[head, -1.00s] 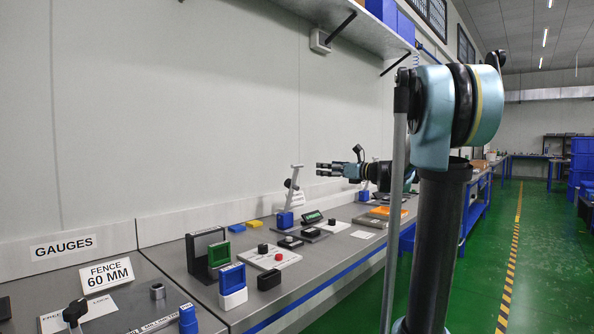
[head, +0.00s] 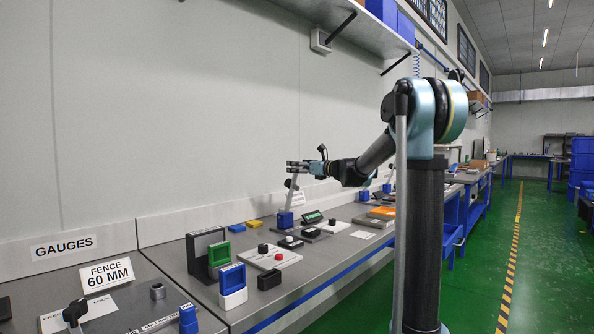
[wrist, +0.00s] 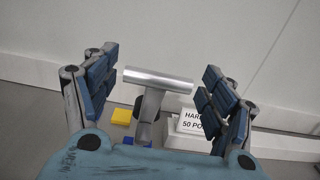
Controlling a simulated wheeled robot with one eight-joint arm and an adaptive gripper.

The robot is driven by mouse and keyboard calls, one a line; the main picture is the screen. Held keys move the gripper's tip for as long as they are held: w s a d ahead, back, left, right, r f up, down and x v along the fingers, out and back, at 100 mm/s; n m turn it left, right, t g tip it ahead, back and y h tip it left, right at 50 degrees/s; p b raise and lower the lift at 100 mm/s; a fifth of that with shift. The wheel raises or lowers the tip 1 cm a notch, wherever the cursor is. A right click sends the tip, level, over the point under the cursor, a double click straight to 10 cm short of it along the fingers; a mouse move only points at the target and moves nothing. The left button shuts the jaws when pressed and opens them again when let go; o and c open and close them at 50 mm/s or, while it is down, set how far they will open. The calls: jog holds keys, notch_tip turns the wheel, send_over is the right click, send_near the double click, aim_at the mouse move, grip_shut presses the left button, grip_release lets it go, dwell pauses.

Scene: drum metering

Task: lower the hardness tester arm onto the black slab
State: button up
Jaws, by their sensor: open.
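The hardness tester arm (head: 292,194) is a grey lever raised steeply from a blue base (head: 285,219). In the wrist view its top ends in a shiny metal crossbar (wrist: 158,80). My gripper (head: 291,166) is at the upper end of the lever in the head view. In the wrist view my gripper (wrist: 161,64) is open, with the crossbar appearing between its spread fingers and no finger seen touching it. A black slab (head: 290,242) lies on the bench in front of the blue base; I cannot see it in the wrist view.
A sign reading "HAR… 50 PO…" (wrist: 192,122) stands behind the lever. A yellow block (head: 253,224) lies by the wall. A white board with knobs (head: 270,260) and a small display (head: 311,217) are nearby on the bench. A wall shelf (head: 345,20) hangs above.

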jog(key=shift+w+a, duration=0.3)
